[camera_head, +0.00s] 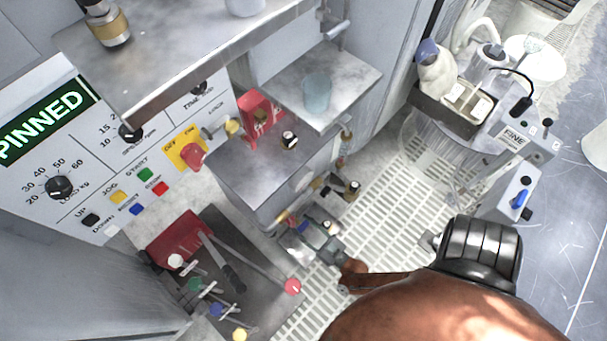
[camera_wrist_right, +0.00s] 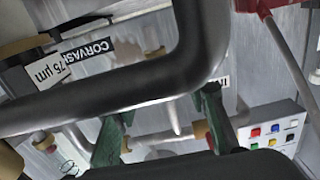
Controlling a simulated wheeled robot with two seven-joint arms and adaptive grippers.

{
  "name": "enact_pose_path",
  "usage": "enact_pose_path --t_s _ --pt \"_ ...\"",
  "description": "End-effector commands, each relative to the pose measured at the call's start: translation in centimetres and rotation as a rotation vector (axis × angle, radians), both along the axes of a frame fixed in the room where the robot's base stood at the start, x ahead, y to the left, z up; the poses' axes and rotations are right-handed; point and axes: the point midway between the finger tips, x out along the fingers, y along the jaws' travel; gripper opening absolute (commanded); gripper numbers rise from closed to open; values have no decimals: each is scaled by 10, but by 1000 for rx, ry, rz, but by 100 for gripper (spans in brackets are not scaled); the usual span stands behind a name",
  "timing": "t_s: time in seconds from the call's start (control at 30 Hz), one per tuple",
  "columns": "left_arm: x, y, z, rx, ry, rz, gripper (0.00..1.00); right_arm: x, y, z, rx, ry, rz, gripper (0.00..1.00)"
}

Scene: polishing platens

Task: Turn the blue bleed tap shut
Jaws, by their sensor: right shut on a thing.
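A small blue part, seemingly the blue bleed tap (camera_head: 303,227), shows among the pipe fittings below the grey cabinet in the head view. My right gripper (camera_head: 318,243) reaches in from the lower right and is closed there, at the blue part. In the right wrist view, the two greenish fingers of my right gripper (camera_wrist_right: 165,135) stand apart on either side of pale pipework. A thick dark pipe crosses in front of them, and what lies between the fingertips is mostly hidden. The tap's angle cannot be told. My left gripper is not in view.
Several coloured knobs, one blue (camera_head: 215,309), stand on rods at the lower left beside a red block (camera_head: 176,238). A control panel (camera_head: 100,160) with buttons is at left. A shelf (camera_head: 340,75) overhangs above. A dark thick pipe (camera_wrist_right: 190,55) is close to the wrist.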

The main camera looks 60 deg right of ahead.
Motion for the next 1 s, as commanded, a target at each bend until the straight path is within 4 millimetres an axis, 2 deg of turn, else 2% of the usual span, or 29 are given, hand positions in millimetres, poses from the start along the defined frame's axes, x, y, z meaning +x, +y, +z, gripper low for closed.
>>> enact_pose_path --t_s 0.27,0.3,0.53,0.87,1.0 --pt "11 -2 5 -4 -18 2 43 1 0 0 9 -3 -1 15" --pt "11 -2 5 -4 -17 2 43 1 0 0 9 -3 -1 42" --pt "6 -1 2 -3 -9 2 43 0 0 0 9 -3 0 57" --pt "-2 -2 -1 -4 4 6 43 0 0 2 9 -2 0 58" --pt "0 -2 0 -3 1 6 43 -1 0 11 11 -3 -1 58"
